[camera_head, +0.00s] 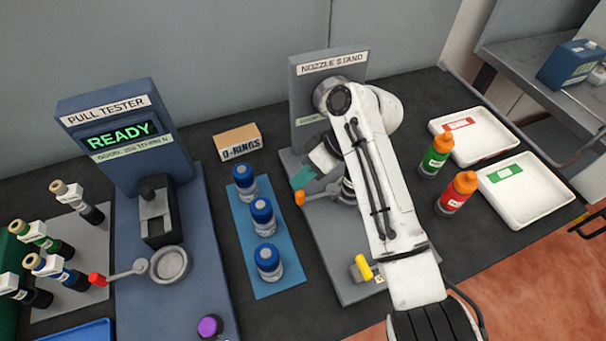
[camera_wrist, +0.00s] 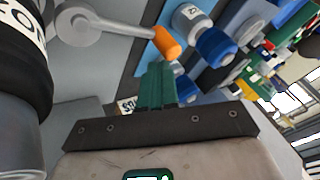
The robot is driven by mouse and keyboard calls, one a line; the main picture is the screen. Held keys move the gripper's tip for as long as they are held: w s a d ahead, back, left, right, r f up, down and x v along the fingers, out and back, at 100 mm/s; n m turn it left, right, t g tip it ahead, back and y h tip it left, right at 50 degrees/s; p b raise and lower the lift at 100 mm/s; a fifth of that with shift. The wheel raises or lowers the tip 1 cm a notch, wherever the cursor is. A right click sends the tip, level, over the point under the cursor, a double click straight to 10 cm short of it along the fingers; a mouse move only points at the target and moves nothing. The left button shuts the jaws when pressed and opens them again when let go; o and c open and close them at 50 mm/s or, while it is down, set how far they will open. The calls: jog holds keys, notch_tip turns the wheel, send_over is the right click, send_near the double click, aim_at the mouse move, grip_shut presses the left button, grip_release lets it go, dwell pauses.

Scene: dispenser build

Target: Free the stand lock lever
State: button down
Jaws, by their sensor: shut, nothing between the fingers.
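The nozzle stand (camera_head: 300,80) is a grey plate and upright panel at the middle back. Its lever with an orange tip (camera_head: 300,198) sticks out to the left of the stand base. In the wrist view the lever's grey arm (camera_wrist: 115,30) runs from a round pivot to the orange tip (camera_wrist: 166,43). My gripper (camera_head: 303,177) has green fingers, shut and empty, just behind the orange tip in the head view. In the wrist view the fingers (camera_wrist: 156,85) are close to the tip; whether they touch it I cannot tell. My arm hides much of the stand.
Blue-capped jars (camera_head: 262,215) stand on a blue mat left of the stand. A yellow handle (camera_head: 362,268) sits at the plate's front. Green (camera_head: 436,155) and red (camera_head: 456,193) bottles stand to the right. In the wrist view a dark labelled cylinder (camera_wrist: 25,60) is close at left.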

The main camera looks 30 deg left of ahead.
aim_at(331, 184)
jog(key=b+v, duration=0.1)
jog(key=v, duration=0.9)
jog(key=shift+d+r, duration=0.2)
jog(key=shift+r, duration=0.1)
jog(key=shift+w, duration=0.15)
